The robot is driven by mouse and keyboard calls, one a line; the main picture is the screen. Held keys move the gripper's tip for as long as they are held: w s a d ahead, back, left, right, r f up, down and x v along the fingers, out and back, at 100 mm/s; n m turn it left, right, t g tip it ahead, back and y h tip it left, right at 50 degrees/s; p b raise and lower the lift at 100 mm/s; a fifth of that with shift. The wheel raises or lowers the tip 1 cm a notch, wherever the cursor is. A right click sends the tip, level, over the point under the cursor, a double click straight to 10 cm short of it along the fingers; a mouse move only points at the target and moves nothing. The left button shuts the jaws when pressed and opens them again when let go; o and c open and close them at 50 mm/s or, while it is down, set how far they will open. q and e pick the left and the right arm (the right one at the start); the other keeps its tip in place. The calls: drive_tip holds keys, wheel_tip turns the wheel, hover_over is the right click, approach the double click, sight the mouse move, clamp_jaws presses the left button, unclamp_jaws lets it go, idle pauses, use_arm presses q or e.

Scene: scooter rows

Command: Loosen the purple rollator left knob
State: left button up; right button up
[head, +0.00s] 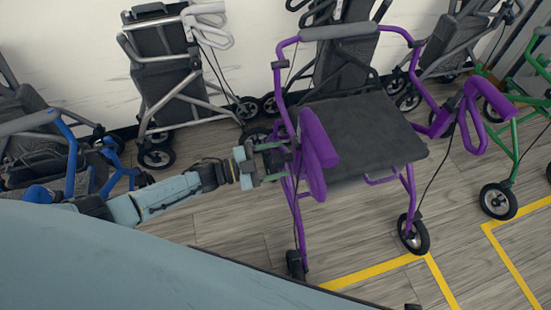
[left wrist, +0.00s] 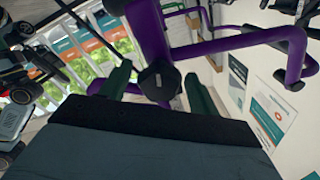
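The purple rollator (head: 365,135) stands open on the wood floor, with a dark seat and purple handles. Its dark knob (left wrist: 158,80) shows in the left wrist view, on the purple frame tube (left wrist: 150,38). My left gripper (head: 284,161) reaches in from the left to the rollator's left upright, below the near handle. In the left wrist view its two green fingers (left wrist: 159,86) are apart, one on each side of the knob, with a visible gap on both sides. The knob is hard to make out in the head view. My right gripper is not in view.
A folded grey rollator (head: 170,95) stands at the wall. A blue rollator (head: 70,150) is at the left and a green one (head: 515,130) at the right. Yellow floor lines (head: 380,271) mark bays. The floor in front of the purple rollator is clear.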

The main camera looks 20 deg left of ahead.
use_arm(q)
drive_tip(key=shift+s+a, duration=0.15)
drive_tip(key=shift+a, duration=0.1)
drive_tip(key=p+v, duration=0.1)
drive_tip(key=v, duration=1.1)
drive_tip(key=shift+s+a, duration=0.25)
drive_tip(key=shift+a, duration=0.05)
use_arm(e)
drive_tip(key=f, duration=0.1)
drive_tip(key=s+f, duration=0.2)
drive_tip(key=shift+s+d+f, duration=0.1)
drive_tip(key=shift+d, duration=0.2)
